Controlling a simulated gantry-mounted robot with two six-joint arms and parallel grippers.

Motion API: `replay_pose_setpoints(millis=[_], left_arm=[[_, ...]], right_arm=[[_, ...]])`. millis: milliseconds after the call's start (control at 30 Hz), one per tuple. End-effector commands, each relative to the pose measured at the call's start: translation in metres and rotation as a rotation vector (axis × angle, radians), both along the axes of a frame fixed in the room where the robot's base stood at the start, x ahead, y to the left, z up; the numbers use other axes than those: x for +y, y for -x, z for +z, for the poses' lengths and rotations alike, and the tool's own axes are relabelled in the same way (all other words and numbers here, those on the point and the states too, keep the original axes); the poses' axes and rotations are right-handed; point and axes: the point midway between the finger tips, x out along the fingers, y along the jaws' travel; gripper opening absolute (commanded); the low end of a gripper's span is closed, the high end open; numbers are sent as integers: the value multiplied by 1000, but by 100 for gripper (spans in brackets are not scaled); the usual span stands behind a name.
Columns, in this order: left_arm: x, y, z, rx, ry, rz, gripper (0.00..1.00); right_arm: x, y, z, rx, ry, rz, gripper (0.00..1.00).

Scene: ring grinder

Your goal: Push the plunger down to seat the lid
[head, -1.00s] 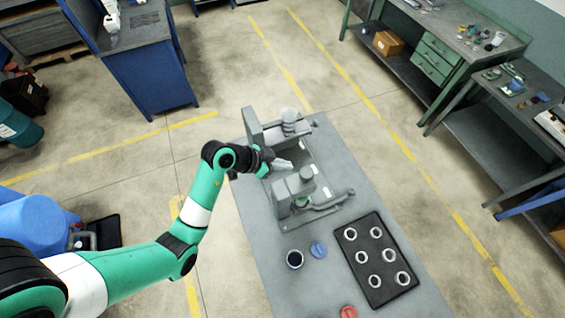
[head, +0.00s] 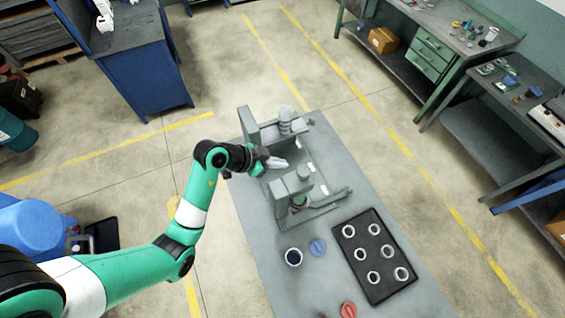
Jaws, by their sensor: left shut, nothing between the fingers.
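The grey ring grinder (head: 272,131) stands at the far end of the grey table. A round cylindrical part, seemingly the plunger (head: 303,172), rises from its near block, with a small green piece (head: 298,201) below it. I cannot tell whether a lid lies beneath it. A grey lever arm (head: 328,200) reaches right from that block. My left gripper (head: 285,163) is shut and empty, just above the grinder's left side, a little behind and left of the plunger. It looks apart from the plunger. My right gripper is not in view.
A black tray (head: 386,292) with several pale rings lies on the near right of the table (head: 258,236). A dark-filled cup (head: 293,257), a blue disc (head: 317,247) and a red disc (head: 348,310) lie beside it. The table's near left is clear.

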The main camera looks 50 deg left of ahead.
Motion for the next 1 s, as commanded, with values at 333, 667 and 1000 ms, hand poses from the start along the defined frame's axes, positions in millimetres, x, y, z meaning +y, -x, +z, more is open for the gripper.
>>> replay_pose_setpoints(millis=[333, 667, 1000], left_arm=[[-28, -17, 20, -450, -12, -227, 0], [6, 34, -24, -502, 162, 8, 0], [5, 30, -24, -502, 161, 4, 0]], right_arm=[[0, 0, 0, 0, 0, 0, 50], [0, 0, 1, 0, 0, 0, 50], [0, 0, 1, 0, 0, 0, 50]])
